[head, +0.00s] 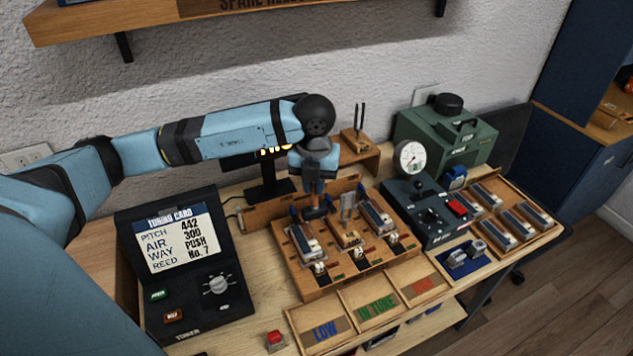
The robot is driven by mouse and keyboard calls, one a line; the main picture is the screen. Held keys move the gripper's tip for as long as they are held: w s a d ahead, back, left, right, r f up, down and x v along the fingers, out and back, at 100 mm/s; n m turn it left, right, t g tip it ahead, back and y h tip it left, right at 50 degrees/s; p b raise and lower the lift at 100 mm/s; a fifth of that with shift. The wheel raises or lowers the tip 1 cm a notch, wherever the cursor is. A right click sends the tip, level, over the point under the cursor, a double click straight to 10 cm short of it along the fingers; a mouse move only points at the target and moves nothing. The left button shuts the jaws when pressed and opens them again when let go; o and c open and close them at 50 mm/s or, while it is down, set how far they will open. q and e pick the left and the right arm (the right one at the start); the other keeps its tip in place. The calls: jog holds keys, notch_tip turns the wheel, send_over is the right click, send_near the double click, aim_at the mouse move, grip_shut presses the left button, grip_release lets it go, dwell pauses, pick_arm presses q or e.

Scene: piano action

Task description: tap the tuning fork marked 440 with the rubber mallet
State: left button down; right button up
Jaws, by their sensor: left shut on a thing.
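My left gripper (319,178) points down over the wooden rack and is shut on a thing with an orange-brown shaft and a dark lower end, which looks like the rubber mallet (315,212). A dark two-pronged tuning fork (360,117) stands upright on a wooden block on a small raised shelf, behind and right of my gripper. A paler fork-like piece (347,205) stands on the rack, just right of the mallet and seemingly apart from it. No 440 mark is readable on either. My right gripper is not in view.
The wooden rack (330,285) holds several metal reed pieces. Bins marked LOW and IN TUNE (345,300) lie in front. A tuner console (180,270) with a card reading pitch 442 stands left. A gauge box (425,215), green machine (450,135) and reed tray (548,222) stand right.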

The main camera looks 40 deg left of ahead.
pick_arm(q)
jog(key=r+p, duration=0.1)
jog(key=s+r, duration=0.1)
jog(key=r, duration=0.1)
jog(key=a+r+p, duration=0.1)
jog(key=r, duration=0.1)
jog(key=shift+s+p, duration=0.3)
jog(key=shift+s, duration=0.1)
dwell(1.1)
